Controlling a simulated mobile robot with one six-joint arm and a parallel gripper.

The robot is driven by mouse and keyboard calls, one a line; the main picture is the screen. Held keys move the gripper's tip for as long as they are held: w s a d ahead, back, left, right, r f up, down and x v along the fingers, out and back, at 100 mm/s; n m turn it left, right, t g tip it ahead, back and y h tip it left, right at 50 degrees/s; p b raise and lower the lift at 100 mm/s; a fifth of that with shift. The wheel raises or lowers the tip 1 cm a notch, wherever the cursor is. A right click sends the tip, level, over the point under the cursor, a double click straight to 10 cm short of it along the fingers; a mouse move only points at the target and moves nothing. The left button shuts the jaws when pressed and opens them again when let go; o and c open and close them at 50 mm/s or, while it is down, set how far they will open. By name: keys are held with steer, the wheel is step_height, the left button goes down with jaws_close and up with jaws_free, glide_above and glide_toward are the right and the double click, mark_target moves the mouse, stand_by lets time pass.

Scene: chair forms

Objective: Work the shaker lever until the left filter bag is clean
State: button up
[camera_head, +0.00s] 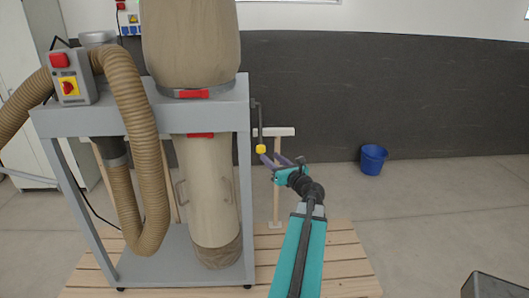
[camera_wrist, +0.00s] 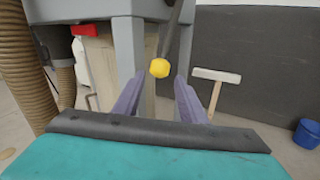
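The shaker lever (camera_head: 257,123) is a thin dark rod hanging at the right side of the grey machine frame, with a yellow knob (camera_head: 261,149) at its lower end. The knob also shows in the wrist view (camera_wrist: 159,68). My gripper (camera_wrist: 162,78) is open, its two purple fingers apart, with the knob just beyond and between the tips; no grip on it shows. In the head view my gripper (camera_head: 272,160) is right at the knob. A brownish, dusty-looking filter bag (camera_head: 190,45) stands above the frame; its top is cut off. No second upper bag shows.
A pale lower bag (camera_head: 206,190) hangs under the grey frame (camera_head: 150,118). A ribbed hose (camera_head: 145,150) and switch box (camera_head: 72,78) are at left. A wooden T-shaped stand (camera_head: 275,132) is behind my gripper. A blue bucket (camera_head: 373,160) stands on open floor at right.

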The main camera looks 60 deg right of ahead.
mark_target(263, 151)
steer(key=shift+p+x, duration=0.7)
steer(key=shift+x, duration=2.4)
steer(key=shift+r, duration=0.1)
jaws_close()
